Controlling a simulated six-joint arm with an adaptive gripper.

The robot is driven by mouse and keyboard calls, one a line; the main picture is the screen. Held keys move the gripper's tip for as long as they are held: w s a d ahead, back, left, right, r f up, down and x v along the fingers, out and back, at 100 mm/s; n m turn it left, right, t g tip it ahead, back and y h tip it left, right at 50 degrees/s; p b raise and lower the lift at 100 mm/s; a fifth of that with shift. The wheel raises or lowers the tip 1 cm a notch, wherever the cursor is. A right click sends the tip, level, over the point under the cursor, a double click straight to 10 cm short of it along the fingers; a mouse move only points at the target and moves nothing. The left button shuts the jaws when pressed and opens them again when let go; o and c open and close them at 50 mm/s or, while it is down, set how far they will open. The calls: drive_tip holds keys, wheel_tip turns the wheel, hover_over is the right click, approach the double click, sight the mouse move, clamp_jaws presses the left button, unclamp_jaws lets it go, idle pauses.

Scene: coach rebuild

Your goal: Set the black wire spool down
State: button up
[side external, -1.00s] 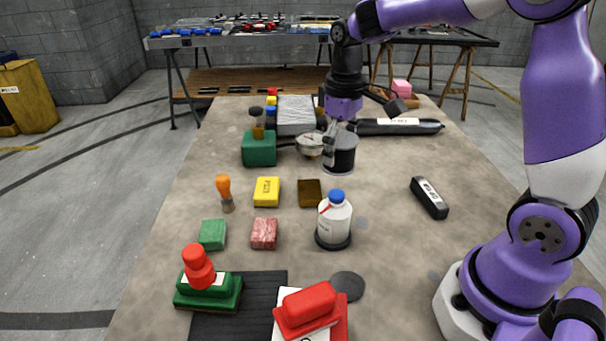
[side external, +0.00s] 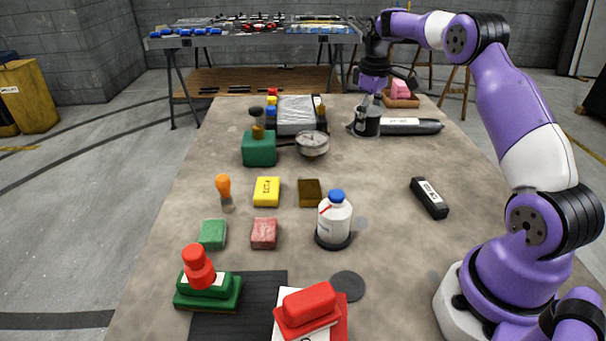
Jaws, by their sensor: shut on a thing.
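The black wire spool (side external: 368,124) is at the far right part of the table in the side external view, upright, just left of the long black bag-like item. My gripper (side external: 367,104) is above it, pointing down, shut on its upper part. The fingers cover part of the spool's top. I cannot tell whether its bottom touches the table or hangs just above it.
A long black item with a white label (side external: 410,126) lies close beside the spool. A brown tray with pink blocks (side external: 402,100) stands behind.

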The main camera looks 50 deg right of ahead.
drive_tip(key=d+f, duration=0.1)
drive_tip(key=d, duration=0.1)
drive_tip(key=d+f, duration=0.1)
drive_tip(key=d, duration=0.1)
drive_tip(key=d+f, duration=0.1)
drive_tip(key=d, duration=0.1)
drive_tip(key=shift+s+f, duration=0.3)
drive_tip(key=shift+s, duration=0.1)
drive_tip(key=shift+f, duration=2.05)
drive_tip(key=o, duration=1.3)
drive_tip(key=shift+f, duration=0.15)
